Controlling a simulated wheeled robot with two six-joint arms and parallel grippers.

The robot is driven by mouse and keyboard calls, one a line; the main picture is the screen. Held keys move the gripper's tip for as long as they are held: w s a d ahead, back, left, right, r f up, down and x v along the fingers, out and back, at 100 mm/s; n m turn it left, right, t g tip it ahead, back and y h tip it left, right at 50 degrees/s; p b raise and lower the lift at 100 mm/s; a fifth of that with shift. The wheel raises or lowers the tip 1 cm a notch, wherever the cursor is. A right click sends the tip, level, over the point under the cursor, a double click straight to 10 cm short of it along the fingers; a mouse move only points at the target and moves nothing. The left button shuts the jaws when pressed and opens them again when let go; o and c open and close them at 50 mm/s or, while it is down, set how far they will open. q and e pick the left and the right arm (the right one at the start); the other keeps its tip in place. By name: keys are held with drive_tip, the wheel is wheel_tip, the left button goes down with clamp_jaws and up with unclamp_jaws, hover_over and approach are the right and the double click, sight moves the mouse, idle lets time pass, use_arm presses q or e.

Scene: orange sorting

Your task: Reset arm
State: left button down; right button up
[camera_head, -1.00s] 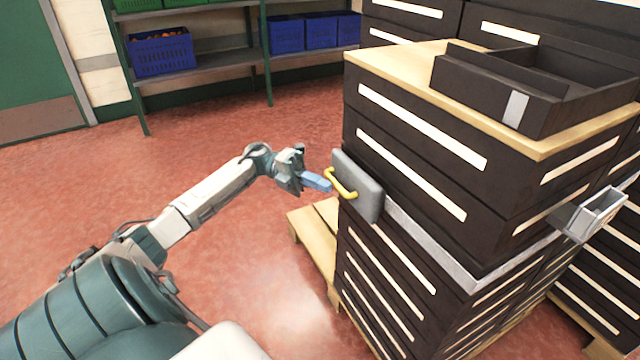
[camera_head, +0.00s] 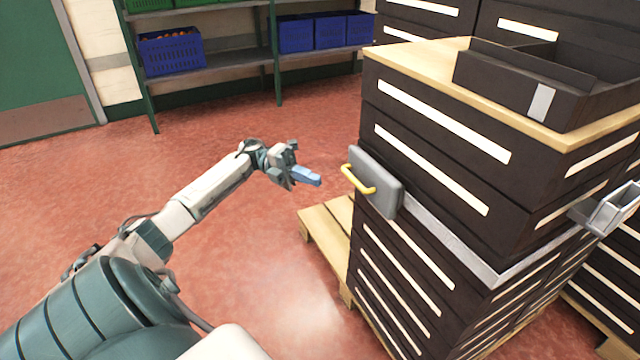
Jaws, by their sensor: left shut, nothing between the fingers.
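My left arm comes in from the lower left. Its gripper (camera_head: 306,176) has blue fingers that are shut with nothing between them. It hangs over the red floor, a short gap to the left of a yellow handle (camera_head: 357,180). The handle is on a grey plate (camera_head: 380,183) fixed to the side of a stack of dark crates (camera_head: 440,150). My right gripper is not in view.
A wooden pallet (camera_head: 327,232) sticks out under the stack. A dark open tray (camera_head: 560,85) stands on the wooden top (camera_head: 420,52). A shelf at the back holds blue crates (camera_head: 170,52), one with orange fruit. Red floor is clear around my left arm.

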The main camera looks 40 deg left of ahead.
use_arm(q)
drive_tip(key=shift+w+a, duration=0.1)
drive_tip(key=shift+a, duration=2.65)
drive_tip(key=shift+f, duration=0.1)
